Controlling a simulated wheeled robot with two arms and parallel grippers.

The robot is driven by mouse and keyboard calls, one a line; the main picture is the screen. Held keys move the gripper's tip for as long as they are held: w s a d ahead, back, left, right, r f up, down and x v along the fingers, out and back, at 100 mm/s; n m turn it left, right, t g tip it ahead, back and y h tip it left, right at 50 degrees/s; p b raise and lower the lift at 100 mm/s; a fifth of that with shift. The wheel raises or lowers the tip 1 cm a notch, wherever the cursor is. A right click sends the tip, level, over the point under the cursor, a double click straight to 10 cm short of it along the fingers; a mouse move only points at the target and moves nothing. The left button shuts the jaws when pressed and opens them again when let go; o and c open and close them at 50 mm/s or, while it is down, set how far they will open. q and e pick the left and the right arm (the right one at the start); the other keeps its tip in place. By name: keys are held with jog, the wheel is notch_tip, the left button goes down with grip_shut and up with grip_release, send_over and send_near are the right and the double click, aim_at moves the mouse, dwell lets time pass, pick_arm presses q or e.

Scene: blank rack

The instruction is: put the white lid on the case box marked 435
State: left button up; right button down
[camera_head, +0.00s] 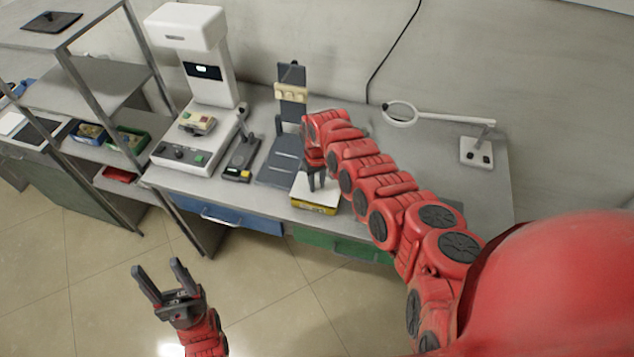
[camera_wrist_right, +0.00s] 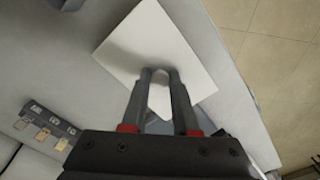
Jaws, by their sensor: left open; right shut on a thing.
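The white lid (camera_head: 328,196) is a flat square plate at the front of the workbench. It also fills the middle of the right wrist view (camera_wrist_right: 140,45). A yellow case box (camera_head: 311,209) shows directly beneath it; I cannot read a number on it. The lid covers the box's top, and I cannot tell whether it is fully seated. My right gripper (camera_head: 317,184) points down and is shut on the lid; its fingers (camera_wrist_right: 160,75) meet the lid's upper side. My left gripper (camera_head: 156,266) is open and empty, low over the floor in front of the bench.
A dark grey stand (camera_head: 278,168) is just left of the box. A white machine (camera_head: 205,75) and a small dark device (camera_head: 240,158) stand further left. A magnifier lamp (camera_head: 440,115) is at the back right. Shelves hold bins on the left.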

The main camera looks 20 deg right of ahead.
jog(key=shift+f+b, duration=0.7)
jog(key=shift+f, duration=0.1)
jog(key=c, duration=0.6)
grip_release()
jog(key=shift+r, duration=0.3)
notch_tip(320, 180, up, 2)
jog(key=shift+d+r, duration=0.1)
jog(key=shift+r, duration=0.05)
notch_tip(320, 180, up, 8)
jog(key=b, duration=0.3)
notch_tip(320, 180, up, 6)
jog(key=r, duration=0.1)
send_over(317, 184)
jog(key=shift+f, duration=0.25)
